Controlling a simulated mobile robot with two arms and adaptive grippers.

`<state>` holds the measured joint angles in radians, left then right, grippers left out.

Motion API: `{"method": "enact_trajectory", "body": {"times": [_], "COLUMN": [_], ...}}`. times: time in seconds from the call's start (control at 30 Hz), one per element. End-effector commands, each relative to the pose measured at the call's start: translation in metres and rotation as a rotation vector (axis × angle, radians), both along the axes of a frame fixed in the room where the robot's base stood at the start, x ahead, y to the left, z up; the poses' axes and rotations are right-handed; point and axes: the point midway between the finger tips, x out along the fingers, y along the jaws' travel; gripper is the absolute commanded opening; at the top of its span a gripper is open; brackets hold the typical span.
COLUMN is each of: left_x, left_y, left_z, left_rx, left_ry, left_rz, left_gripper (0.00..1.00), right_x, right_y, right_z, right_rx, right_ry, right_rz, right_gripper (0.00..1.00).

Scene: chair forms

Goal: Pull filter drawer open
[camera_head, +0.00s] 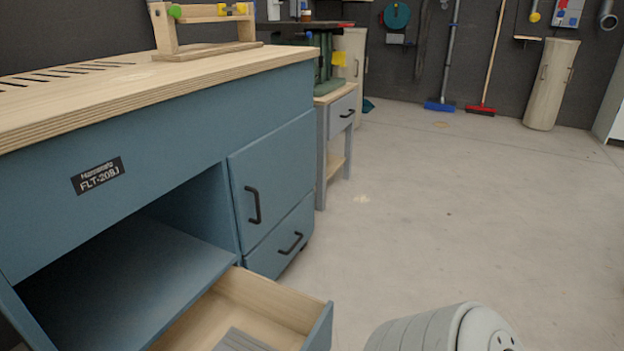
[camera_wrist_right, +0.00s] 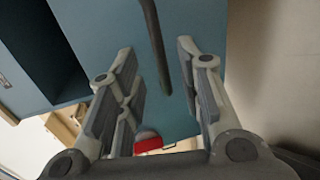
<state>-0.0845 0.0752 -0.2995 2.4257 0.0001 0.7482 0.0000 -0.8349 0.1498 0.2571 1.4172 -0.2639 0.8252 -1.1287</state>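A blue workbench labelled FLT-20BJ (camera_head: 160,140) fills the left of the head view. A low drawer (camera_head: 319,329) with a pale wooden inside stands pulled out under its open bay, with a grey slatted piece (camera_head: 240,341) inside. Its front edge is cut off by the frame. My right gripper (camera_wrist_right: 155,48) is open in the right wrist view, fingers spread on both sides of a black bar handle (camera_wrist_right: 150,22) on a blue panel (camera_wrist_right: 115,15). Which panel this is, I cannot tell. I see no grip on the handle. My left gripper is out of view.
Right of the bay are a blue door (camera_head: 280,165) and a lower drawer (camera_head: 292,245), both closed with black handles. A small workbench (camera_head: 340,115) stands beyond. A rounded grey part of mine shows at bottom right.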

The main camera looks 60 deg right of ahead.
Motion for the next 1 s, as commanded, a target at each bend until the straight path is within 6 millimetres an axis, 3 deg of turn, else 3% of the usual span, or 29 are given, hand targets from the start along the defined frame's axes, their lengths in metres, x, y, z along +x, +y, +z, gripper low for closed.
{"method": "enact_trajectory", "body": {"times": [0.1,0.3,1.0], "left_x": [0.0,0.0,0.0], "left_y": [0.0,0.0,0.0], "left_z": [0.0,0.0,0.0], "left_rx": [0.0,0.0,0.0], "left_ry": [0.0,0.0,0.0], "left_rz": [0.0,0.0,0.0], "left_gripper": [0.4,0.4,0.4], "right_x": [-0.025,-0.05,-0.055], "right_y": [-0.002,-0.003,-0.004], "right_z": [0.004,0.01,0.011], "right_rx": [0.001,0.001,0.001], "right_ry": [0.002,0.001,-0.001], "right_rz": [-0.001,0.0,0.0], "right_gripper": [0.34,0.34,0.34]}}
